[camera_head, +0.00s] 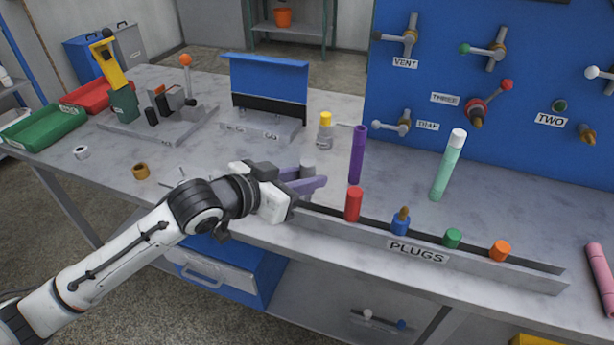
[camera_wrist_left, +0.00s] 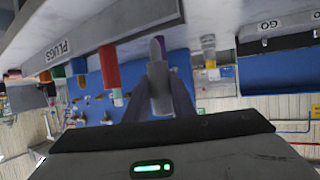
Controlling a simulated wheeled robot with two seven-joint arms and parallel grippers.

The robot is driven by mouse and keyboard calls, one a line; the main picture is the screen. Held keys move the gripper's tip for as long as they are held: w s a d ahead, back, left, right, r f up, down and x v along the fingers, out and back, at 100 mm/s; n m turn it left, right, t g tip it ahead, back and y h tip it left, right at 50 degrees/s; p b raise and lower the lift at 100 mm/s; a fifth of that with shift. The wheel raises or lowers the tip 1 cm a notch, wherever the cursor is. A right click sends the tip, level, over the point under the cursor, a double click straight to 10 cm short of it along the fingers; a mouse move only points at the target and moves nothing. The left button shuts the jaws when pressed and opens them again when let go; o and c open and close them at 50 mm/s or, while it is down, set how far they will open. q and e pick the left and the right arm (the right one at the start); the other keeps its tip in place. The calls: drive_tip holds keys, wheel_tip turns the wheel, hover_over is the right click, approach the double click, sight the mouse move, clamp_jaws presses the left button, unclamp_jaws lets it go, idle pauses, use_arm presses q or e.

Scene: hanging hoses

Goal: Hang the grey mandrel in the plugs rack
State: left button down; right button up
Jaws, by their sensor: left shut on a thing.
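The grey mandrel (camera_head: 307,165) is between the fingers of my left gripper (camera_head: 306,182), which is shut on it. In the left wrist view the mandrel (camera_wrist_left: 158,82) stands between the two fingers (camera_wrist_left: 160,98). The plugs rack (camera_head: 480,269) is a long grey double rail labelled PLUGS along the bench front. The gripper is at the rack's left end, left of the red plug (camera_head: 353,204). The fingers and wrist hide part of the mandrel. I cannot tell whether it touches the rack. My right gripper is out of view.
The rack also holds a blue plug (camera_head: 400,222), a green plug (camera_head: 452,238) and an orange plug (camera_head: 500,250). A tall purple cylinder (camera_head: 357,155), a mint cylinder (camera_head: 447,170) and a yellow-topped grey piece (camera_head: 325,132) stand behind. A blue valve panel (camera_head: 430,75) rises at the back.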

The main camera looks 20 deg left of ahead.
use_arm(q)
drive_tip(key=shift+r, duration=0.1)
drive_tip(key=shift+p, duration=0.45)
idle(0.6)
drive_tip(key=shift+p, duration=0.4)
idle(0.5)
drive_tip(key=shift+p, duration=0.45)
drive_tip(key=shift+f+b, duration=0.95)
drive_tip(key=shift+f, duration=1.3)
drive_tip(key=c, duration=1.4)
unclamp_jaws()
